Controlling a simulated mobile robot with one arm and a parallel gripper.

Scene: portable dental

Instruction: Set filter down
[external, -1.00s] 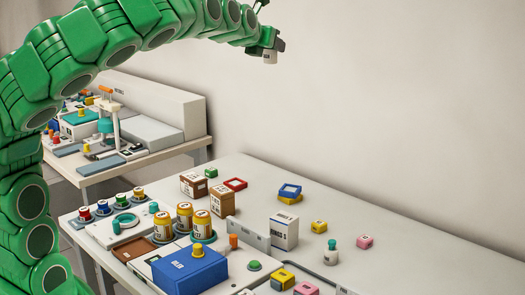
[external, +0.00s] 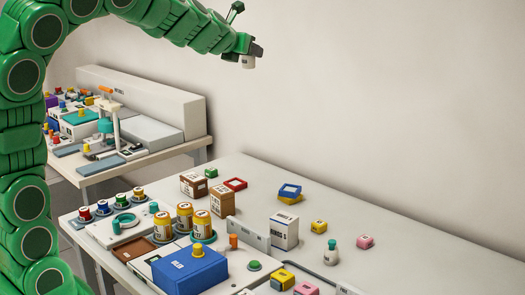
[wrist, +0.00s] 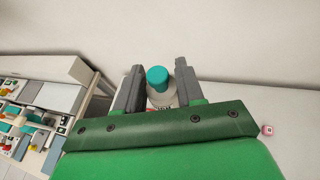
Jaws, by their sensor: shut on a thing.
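My gripper (external: 253,52) is high above the table, in front of the bare wall. It is shut on the filter (external: 248,62), which shows as a small white cylinder below the jaws. In the wrist view the filter (wrist: 159,80) has a teal top and a pale body between the two grey fingers. Its lower part is hidden behind my green wrist. It is held in the air, well clear of any surface.
The white table (external: 400,265) has a blue box (external: 188,270), amber jars (external: 202,225), brown boxes (external: 222,202), a white box (external: 284,232) and a teal-capped bottle (external: 332,251). The table's right side is mostly bare. A second bench (external: 150,145) stands at the back left.

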